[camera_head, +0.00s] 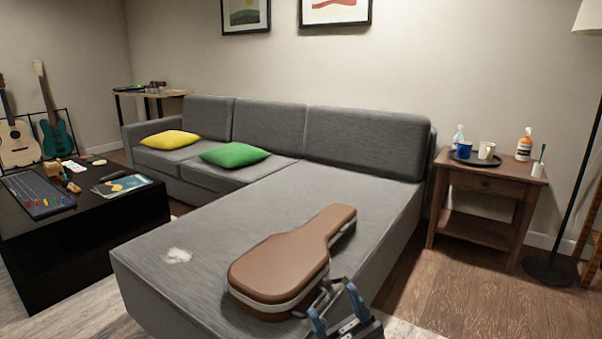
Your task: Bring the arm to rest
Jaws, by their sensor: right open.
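My right gripper (338,312) is at the bottom of the head view, its blue-tipped fingers apart and empty. It is beside the near right edge of a brown guitar case (285,268). I cannot tell whether it touches the case. The case lies shut on the chaise part of a grey sofa (210,255), its neck end pointing away to the right. My left gripper is not in view.
A black table (105,225) with tools and a magazine stands at the left. Two guitars (55,130) stand behind it. A wooden side table (490,185) with cups and bottles stands at the right, near a floor lamp (548,268). Wooden floor is clear between.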

